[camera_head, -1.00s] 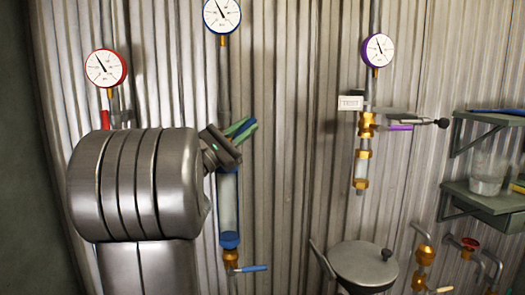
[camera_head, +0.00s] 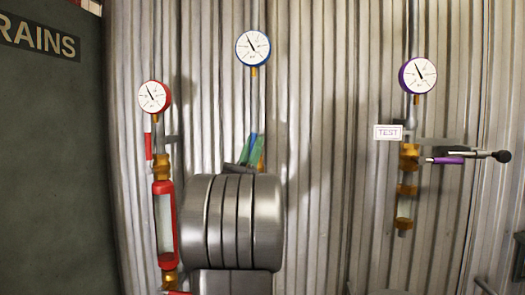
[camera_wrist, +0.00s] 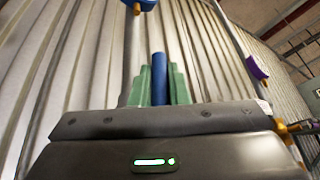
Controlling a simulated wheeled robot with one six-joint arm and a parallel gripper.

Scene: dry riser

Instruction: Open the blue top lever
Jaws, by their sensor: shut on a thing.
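The blue top lever (camera_wrist: 160,78) stands between the green fingertips of my gripper (camera_wrist: 158,84) in the wrist view. My gripper is shut on it. In the head view the tip of the blue lever (camera_head: 254,138) shows just above the green fingers of my gripper (camera_head: 250,152). There the lever points nearly straight up, roughly in line with the pipe. The blue gauge (camera_head: 253,48) is above it on the same pipe. The valve body and the lower part of the blue line are hidden behind my arm.
On the left is a red gauge (camera_head: 154,96) with an upright red lever (camera_head: 149,146) and a red-framed sight glass (camera_head: 165,225). On the right are a purple gauge (camera_head: 417,75), a TEST sign (camera_head: 388,132) and a sideways purple lever (camera_head: 447,161). A dark panel (camera_head: 60,170) borders the far left.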

